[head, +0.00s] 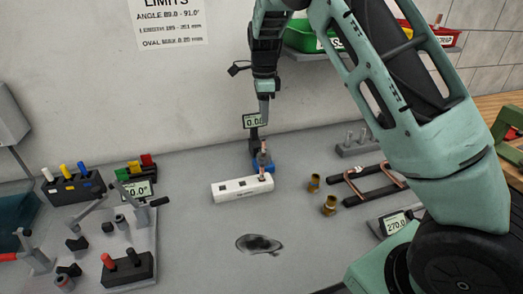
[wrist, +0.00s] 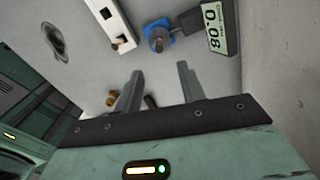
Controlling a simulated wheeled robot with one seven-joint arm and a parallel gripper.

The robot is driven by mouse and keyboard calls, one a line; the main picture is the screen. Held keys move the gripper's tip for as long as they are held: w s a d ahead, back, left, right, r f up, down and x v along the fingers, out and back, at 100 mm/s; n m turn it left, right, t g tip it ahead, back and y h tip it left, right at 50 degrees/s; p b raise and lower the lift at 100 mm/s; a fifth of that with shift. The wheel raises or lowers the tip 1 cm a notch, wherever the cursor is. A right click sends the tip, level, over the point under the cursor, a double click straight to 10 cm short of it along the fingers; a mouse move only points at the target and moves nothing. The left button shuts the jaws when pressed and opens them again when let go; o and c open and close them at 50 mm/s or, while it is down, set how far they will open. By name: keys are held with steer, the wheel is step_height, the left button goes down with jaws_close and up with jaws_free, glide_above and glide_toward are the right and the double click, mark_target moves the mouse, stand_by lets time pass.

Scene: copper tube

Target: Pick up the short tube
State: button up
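A short copper tube (head: 262,162) stands upright at the right end of a white block (head: 229,191) on the bench. In the wrist view the tube's end (wrist: 120,41) shows small at the white block's (wrist: 100,12) near end. My gripper (head: 263,118) points down above the tube, apart from it. In the wrist view the two fingers of my gripper (wrist: 157,72) are spread with nothing between them.
A blue-based gauge with a display (head: 253,121) stands just behind the tube. Two brass fittings (head: 330,205) and a black frame with copper tubing (head: 372,184) lie to the right. A bending fixture (head: 130,235) stands left. Bench front is mostly clear.

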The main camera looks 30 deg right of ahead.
mark_target(263, 140)
step_height(263, 140, down, 7)
steer(key=shift+f+p, duration=0.2)
steer(key=shift+p, duration=0.65)
steer(key=shift+f+p, duration=1.2)
steer(key=shift+f, duration=1.35)
jaws_close()
